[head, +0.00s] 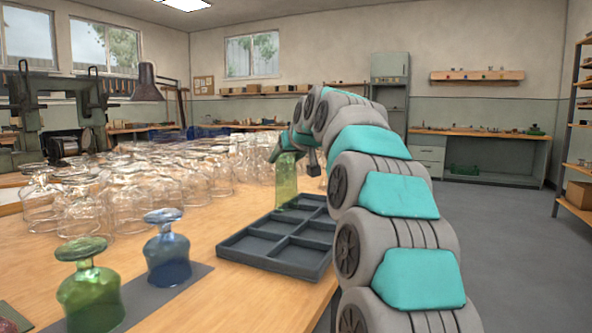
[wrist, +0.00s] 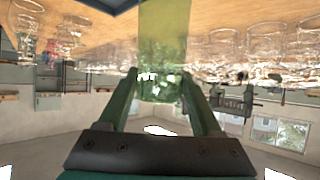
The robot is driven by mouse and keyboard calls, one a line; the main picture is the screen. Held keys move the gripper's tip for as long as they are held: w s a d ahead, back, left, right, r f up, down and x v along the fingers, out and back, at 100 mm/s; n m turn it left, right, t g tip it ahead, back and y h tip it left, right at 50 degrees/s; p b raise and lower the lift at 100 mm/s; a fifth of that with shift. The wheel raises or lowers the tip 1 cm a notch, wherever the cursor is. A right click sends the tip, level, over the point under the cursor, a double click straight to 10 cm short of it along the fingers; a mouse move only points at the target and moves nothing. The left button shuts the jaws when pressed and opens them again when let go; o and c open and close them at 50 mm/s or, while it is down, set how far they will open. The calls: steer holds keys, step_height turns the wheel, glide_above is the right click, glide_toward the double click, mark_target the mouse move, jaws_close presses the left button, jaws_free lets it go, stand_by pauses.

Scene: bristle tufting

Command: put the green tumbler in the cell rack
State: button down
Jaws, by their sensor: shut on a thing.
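The green tumbler (head: 286,182), clear and straight-sided, hangs upright from my gripper (head: 284,152) over the far end of the cell rack. The wrist view also shows the tumbler (wrist: 163,35) between the two green fingers of my gripper (wrist: 162,88), which is shut on it. The dark grey cell rack (head: 296,259) lies flat on the wooden table with several open cells; the near ones look empty. The tumbler's lower end overlaps the rack's far left edge in the head view; I cannot tell whether it touches. My arm hides part of the rack's right side.
Many upturned clear glasses (head: 130,190) crowd the table left of and behind the rack. A blue goblet (head: 167,250) and a green goblet (head: 90,290) stand upside down on a grey mat (head: 190,281) at front left. Bare wood lies between mat and rack.

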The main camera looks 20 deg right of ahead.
mark_target(296, 169)
steer(key=shift+w+d+f, duration=1.75)
steer(key=shift+d+f, duration=0.2)
steer(key=shift+d, duration=0.1)
steer(key=shift+f, duration=0.15)
steer(key=shift+c, duration=0.3)
jaws_free()
steer(key=shift+s, duration=0.1)
steer(key=v, duration=1.2)
